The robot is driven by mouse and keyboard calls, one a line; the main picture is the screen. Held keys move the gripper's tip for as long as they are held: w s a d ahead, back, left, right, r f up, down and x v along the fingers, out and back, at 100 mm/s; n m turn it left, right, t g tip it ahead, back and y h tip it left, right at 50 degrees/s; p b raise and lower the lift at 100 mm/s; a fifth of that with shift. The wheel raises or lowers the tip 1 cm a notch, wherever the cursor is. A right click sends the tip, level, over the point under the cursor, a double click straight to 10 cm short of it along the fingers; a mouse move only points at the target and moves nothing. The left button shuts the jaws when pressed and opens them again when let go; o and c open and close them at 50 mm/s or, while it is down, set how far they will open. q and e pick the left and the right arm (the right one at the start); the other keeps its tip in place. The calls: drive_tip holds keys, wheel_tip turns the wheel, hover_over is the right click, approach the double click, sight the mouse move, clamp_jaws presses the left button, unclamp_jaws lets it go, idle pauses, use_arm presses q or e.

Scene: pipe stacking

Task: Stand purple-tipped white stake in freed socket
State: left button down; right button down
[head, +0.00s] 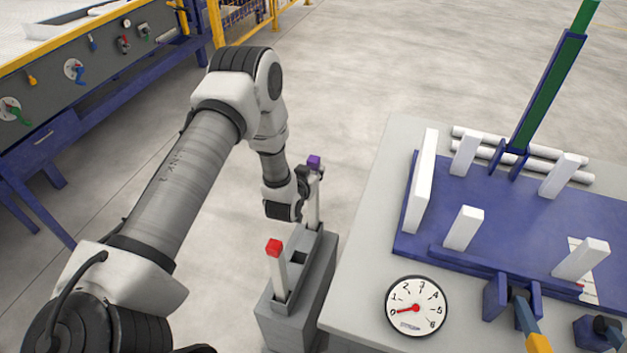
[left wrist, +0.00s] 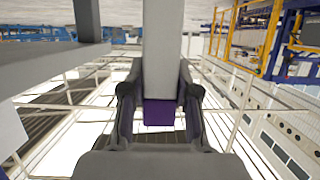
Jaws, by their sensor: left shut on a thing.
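The purple-tipped white stake (head: 313,212) stands about upright at the far end of the grey socket stand (head: 323,272). My left gripper (head: 311,178) is shut on it just below the purple tip. In the left wrist view the white stake (left wrist: 162,45) runs between the two fingers (left wrist: 160,88), with the purple tip nearest the palm. The stake's lower end meets the far part of the stand, but I cannot tell whether it is seated in a socket. A red-tipped white stake (head: 280,272) stands in the near part of the stand. My right gripper is not in view.
A grey table (head: 362,255) stands close to the right of the stand. It carries a blue board (head: 500,210) with several white blocks, a dial gauge (head: 416,306) and a tall green post (head: 550,85). A blue workbench (head: 60,130) is at the left. Open floor lies beyond the stand.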

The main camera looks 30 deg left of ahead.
sight(313, 159)
use_arm(q)
wheel_tip(313, 159, up, 6)
drive_tip(key=shift+f, duration=0.1)
wheel_tip(313, 159, up, 3)
drive_tip(key=shift+p, duration=0.95)
wheel_tip(313, 159, up, 8)
drive_tip(key=p, duration=0.5)
drive_tip(key=shift+f+p, duration=0.25)
drive_tip(key=shift+p, duration=0.15)
drive_tip(key=shift+f, duration=0.1)
